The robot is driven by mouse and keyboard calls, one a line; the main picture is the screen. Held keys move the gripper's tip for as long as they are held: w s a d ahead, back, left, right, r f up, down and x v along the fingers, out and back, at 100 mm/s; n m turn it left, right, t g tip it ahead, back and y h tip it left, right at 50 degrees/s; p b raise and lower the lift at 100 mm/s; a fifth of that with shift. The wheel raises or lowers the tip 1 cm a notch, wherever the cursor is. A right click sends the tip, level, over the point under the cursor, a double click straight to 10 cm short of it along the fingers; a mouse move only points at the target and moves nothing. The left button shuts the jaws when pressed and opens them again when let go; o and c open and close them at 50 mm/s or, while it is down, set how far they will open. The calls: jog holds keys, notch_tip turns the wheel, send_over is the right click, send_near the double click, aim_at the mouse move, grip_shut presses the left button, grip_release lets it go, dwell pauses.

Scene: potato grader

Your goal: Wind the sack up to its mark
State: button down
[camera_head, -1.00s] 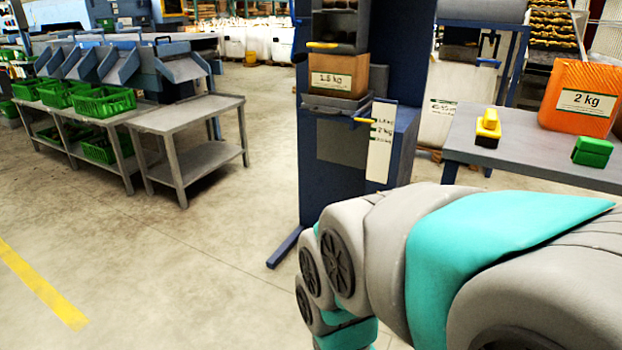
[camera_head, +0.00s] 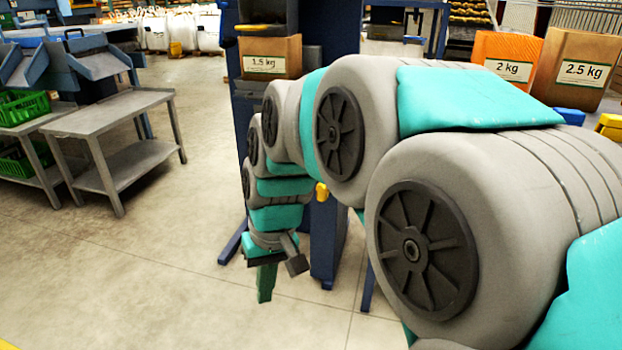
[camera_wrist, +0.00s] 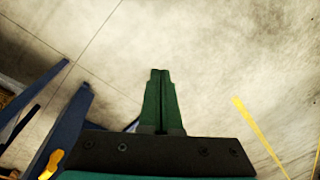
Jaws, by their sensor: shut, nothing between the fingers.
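A brown paper sack labelled 1.5 kg (camera_head: 270,57) stands upright in the dark blue machine (camera_head: 243,115). My arm crosses in front of the machine and hides its scale plate and much of its front. A yellow knob-like part (camera_head: 321,192) shows low beside my arm; a yellow part also shows at the lower left of the wrist view (camera_wrist: 50,163). My gripper (camera_head: 266,288) points down in front of the machine, lower than the sack and apart from it. Its green fingers (camera_wrist: 160,75) are together and empty, over bare floor in the wrist view.
Blue machine feet (camera_wrist: 62,135) reach along the floor at left in the wrist view. A grey metal table (camera_head: 118,112) stands at left. Sacks labelled 2 kg (camera_head: 508,62) and 2.5 kg (camera_head: 580,70) stand at right behind my arm. The floor between is clear.

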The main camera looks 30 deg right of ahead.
jog(key=w+d+r+m+t, duration=0.2)
jog(key=w+d+t, duration=0.1)
jog(key=w+d, duration=0.75)
jog(key=m+t+b, duration=0.2)
jog(key=m+t, duration=0.1)
send_near(322, 191)
jog(key=s+a+r, duration=0.2)
jog(key=s+a, duration=0.2)
jog(key=a, duration=0.1)
jog(key=d+m+h, duration=0.2)
jog(key=d, duration=0.8)
jog(key=w+a+f, duration=0.2)
jog(key=w+f, duration=0.6)
jog(key=w, duration=0.1)
jog(key=shift+a+f+t, duration=0.2)
jog(key=shift+a+t, duration=0.05)
jog(key=shift+t, duration=0.15)
